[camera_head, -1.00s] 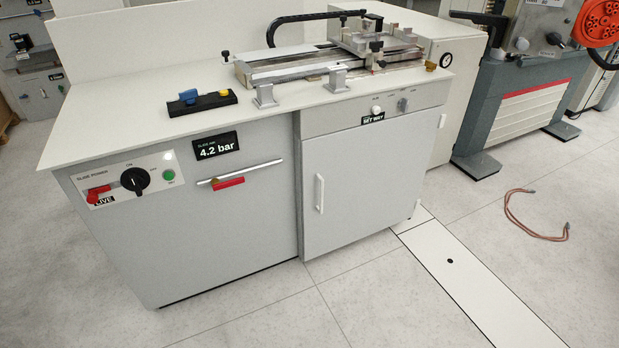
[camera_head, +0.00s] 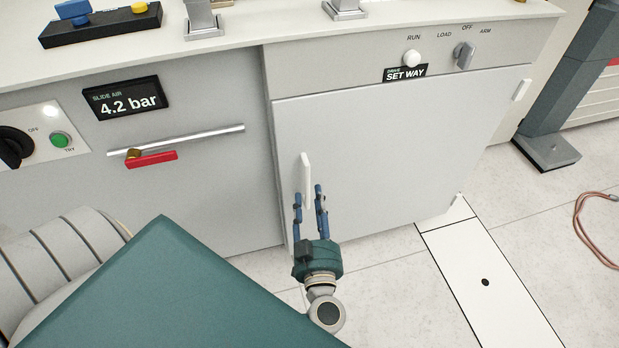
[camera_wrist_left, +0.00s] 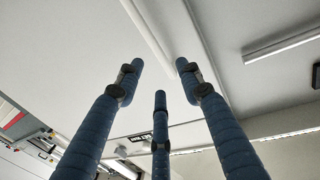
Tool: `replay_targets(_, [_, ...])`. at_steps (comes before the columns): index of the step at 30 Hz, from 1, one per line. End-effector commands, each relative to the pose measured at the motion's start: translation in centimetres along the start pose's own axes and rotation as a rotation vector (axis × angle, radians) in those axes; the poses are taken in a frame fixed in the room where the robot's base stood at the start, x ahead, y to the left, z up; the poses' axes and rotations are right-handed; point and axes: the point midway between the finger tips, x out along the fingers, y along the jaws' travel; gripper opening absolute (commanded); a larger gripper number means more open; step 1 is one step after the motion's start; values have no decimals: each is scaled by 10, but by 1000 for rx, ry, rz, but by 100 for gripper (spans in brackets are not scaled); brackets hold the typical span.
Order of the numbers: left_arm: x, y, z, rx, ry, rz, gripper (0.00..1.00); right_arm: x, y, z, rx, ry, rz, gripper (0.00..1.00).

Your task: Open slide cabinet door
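The cabinet door (camera_head: 400,150) is a light grey panel and looks shut. Its slim white upright handle (camera_head: 306,176) is near the door's left edge. My left gripper (camera_head: 309,197), with blue fingers, is at the lower part of the handle. Its fingers are spread, and no firm grip shows. In the left wrist view the fingertips (camera_wrist_left: 161,72) are apart, with the pale handle bar (camera_wrist_left: 150,30) running just beyond and between them. I cannot tell whether they touch it. My right gripper is not in view.
Left are a 4.2 bar display (camera_head: 126,98) and a red lever (camera_head: 152,159). A copper hose (camera_head: 590,230) lies on the floor at right.

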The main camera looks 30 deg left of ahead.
Motion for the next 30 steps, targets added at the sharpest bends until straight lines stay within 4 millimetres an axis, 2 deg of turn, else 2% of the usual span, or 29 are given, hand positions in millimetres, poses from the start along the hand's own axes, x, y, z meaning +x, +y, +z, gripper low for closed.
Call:
replay_targets(6, [45,1,0,0,6,2,37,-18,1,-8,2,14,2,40])
replay_targets(12, [74,1,0,1,4,2,37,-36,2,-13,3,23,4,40])
replay_targets(18, [85,1,0,0,1,3,37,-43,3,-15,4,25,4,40])
replay_targets(25, [86,1,0,0,1,3,37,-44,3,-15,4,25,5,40])
replay_targets(26, [86,1,0,0,1,3,35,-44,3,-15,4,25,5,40])
replay_targets(30, [85,1,0,0,1,3,7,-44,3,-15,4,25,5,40])
